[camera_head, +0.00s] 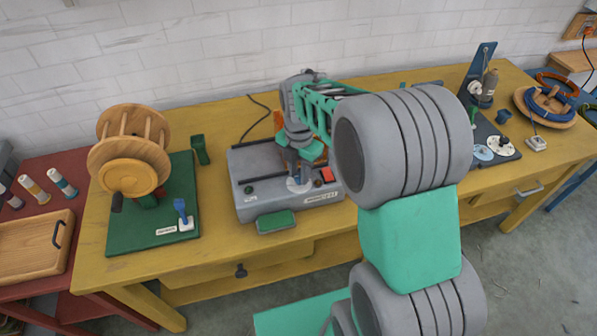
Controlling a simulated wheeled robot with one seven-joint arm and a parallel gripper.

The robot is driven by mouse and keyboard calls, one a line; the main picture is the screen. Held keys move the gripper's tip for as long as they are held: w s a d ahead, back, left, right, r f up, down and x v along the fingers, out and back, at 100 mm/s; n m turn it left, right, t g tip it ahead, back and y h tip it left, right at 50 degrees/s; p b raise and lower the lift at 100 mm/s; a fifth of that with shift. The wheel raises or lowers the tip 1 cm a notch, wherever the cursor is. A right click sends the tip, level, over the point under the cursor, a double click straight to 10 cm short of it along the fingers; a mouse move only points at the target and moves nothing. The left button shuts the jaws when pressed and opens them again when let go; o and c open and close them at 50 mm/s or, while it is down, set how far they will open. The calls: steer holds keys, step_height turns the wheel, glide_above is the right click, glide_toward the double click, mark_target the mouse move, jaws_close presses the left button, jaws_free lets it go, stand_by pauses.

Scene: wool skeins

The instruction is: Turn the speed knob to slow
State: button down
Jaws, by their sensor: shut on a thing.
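A grey machine box (262,205) sits in the middle of the yellow table, with a round white dial (299,187) on its top near the front right. My gripper (299,178) points down at this dial and is shut on the knob at its centre. The fingers hide most of the knob, so I cannot tell where its pointer stands. The dial's markings are too small to read.
A wooden reel on a green board (125,235) with a blue lever (181,210) stands at left. A dark board (482,133) with pale discs and a wooden tray of blue cord (548,107) are at right. My arm covers the table's middle right.

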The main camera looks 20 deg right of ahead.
mark_target(299, 176)
steer(key=shift+n, duration=0.8)
steer(key=c, duration=1.1)
jaws_free()
steer(key=shift+c, duration=0.2)
step_height(299, 176, up, 7)
steer(key=shift+r+b, duration=0.15)
steer(key=shift+b, duration=0.15)
steer(key=shift+r, duration=0.3)
